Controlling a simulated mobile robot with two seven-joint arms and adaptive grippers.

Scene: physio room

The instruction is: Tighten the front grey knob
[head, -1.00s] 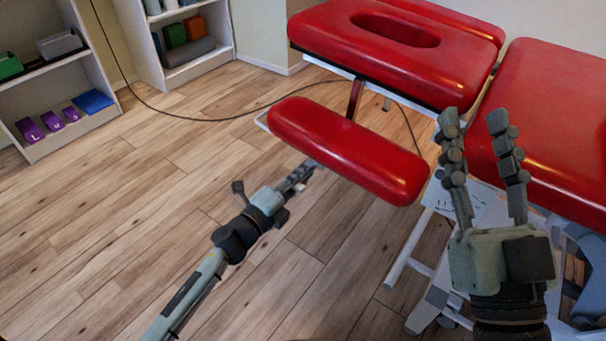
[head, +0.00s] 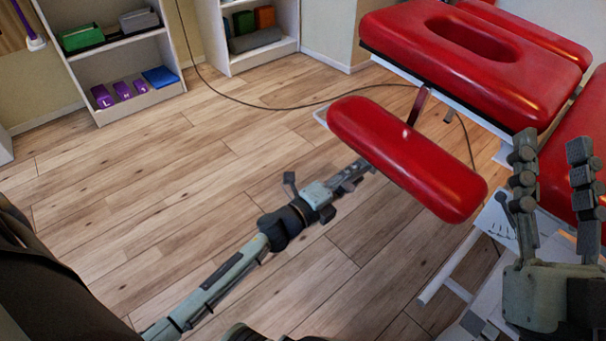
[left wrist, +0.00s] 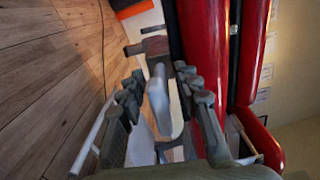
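A light grey elongated part on a darker stem, which looks like the grey knob (left wrist: 158,98), shows in the left wrist view. My left gripper (left wrist: 163,92) has its fingers apart, one on each side of this part; I cannot tell whether they touch it. In the head view my left gripper (head: 355,172) reaches under the left end of the red padded bar (head: 405,155), which partly hides its fingertips and hides the knob. My right gripper (head: 553,165) is open and empty, in front of the red treatment table (head: 470,70) in the picture.
White shelves (head: 128,70) with purple and blue items stand at the back left. A dark cable (head: 250,106) runs over the wooden floor towards the table. A pale table frame (head: 455,265) stands below the bar. The floor at left is clear.

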